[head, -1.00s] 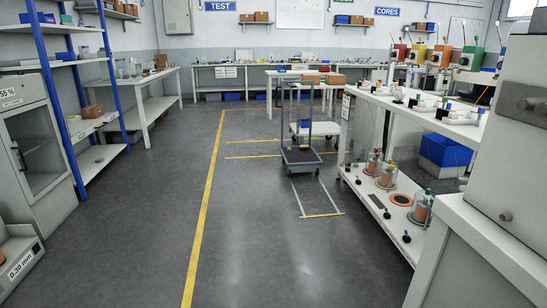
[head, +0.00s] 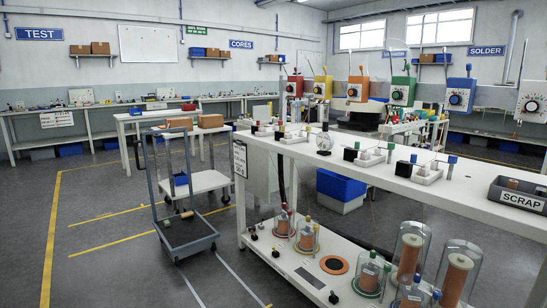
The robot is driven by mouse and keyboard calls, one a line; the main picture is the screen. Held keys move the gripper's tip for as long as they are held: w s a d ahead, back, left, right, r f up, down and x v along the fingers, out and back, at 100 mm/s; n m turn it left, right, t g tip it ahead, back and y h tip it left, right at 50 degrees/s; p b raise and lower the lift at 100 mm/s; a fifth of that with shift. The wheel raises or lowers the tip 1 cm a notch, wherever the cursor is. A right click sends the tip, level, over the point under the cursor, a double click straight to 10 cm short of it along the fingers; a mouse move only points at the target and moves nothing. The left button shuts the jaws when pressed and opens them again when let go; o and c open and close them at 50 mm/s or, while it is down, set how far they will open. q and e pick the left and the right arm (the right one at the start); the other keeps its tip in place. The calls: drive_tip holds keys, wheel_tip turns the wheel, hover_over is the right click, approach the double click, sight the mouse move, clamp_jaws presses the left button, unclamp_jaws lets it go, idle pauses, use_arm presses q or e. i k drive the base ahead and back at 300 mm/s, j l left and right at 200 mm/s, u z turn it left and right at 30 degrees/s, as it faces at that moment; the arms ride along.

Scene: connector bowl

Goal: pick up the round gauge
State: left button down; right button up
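A small round dial that looks like the round gauge (head: 324,142) stands upright on the long white bench (head: 420,190) in the head view, right of centre. It is small at this distance, so its face cannot be read. Small block-shaped parts stand on both sides of it. Neither of my grippers is in view.
A grey cart (head: 188,234) stands left of the bench. A dark SCRAP tray (head: 518,194) sits at the bench's right end. Glass-domed coils (head: 306,236) stand on the lower shelf. The grey floor (head: 110,280) at the left front is open.

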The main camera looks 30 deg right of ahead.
sight(324, 139)
drive_tip(key=i+l+z, duration=0.2)
drive_tip(key=i, duration=0.35)
drive_tip(key=i+l+z, duration=0.15)
drive_tip(key=i, duration=0.4)
